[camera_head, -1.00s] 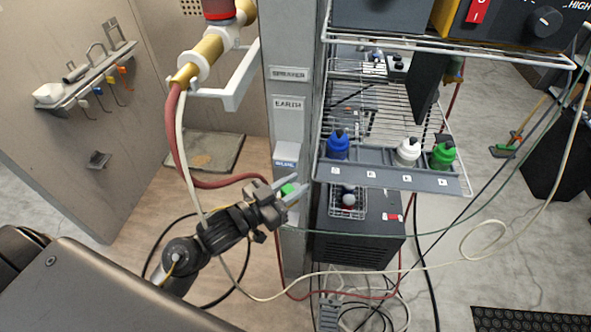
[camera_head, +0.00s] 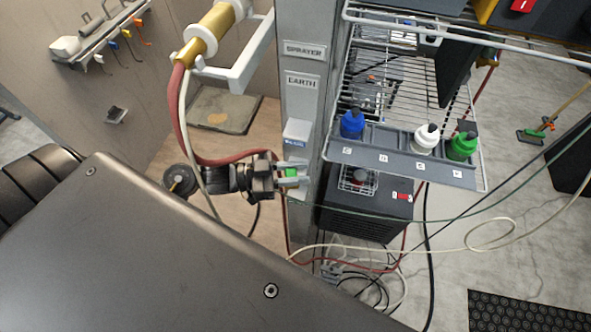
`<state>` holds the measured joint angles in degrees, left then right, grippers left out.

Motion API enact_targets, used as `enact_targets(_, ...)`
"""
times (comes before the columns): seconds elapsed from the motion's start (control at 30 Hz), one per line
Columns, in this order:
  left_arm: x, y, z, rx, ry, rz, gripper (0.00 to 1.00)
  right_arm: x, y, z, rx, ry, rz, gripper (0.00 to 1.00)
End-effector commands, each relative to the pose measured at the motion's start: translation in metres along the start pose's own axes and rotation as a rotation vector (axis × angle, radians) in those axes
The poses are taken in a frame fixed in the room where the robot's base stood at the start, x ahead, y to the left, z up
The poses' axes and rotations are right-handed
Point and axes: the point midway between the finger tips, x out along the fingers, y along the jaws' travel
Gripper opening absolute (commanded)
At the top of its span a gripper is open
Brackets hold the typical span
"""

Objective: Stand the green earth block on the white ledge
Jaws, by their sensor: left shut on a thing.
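The green earth block (camera_head: 291,172) is between the fingers of my left gripper (camera_head: 292,174), which is shut on it. The gripper reaches in from the left, in front of the grey post. The white ledge (camera_head: 297,129) sticks out from the post under the EARTH sign, with a small blue label at its front. The block is below the ledge in the picture and apart from it; its depth relative to the ledge is hard to tell. The fingers hide part of the block. My right gripper is not in view.
The grey post (camera_head: 303,104) carries SPRAYER and EARTH signs. A wire rack right of it holds blue (camera_head: 352,124), white (camera_head: 424,138) and green (camera_head: 462,146) bottles. A red hose (camera_head: 178,120) and cables hang around my left arm. A dark box (camera_head: 367,214) stands below the rack.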

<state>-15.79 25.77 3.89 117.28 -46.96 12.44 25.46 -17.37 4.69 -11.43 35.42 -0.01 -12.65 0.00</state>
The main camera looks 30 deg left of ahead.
Motion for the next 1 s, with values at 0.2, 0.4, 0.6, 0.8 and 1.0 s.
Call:
enact_targets(0.2,0.007,-0.016,0.003,0.003,0.002,0.002,0.09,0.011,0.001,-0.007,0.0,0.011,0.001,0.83)
enact_targets(0.4,0.012,-0.03,0.005,0.003,0.002,0.002,0.09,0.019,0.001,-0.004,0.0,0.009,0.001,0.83)
enact_targets(0.6,0.017,-0.044,0.006,0.002,0.002,0.002,0.09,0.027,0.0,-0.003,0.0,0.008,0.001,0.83)
enact_targets(0.8,0.022,-0.058,0.008,0.003,0.002,0.002,0.09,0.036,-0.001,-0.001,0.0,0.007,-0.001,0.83)
enact_targets(1.0,0.026,-0.068,0.014,0.0,0.0,0.002,0.09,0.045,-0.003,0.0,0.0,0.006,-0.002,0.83)
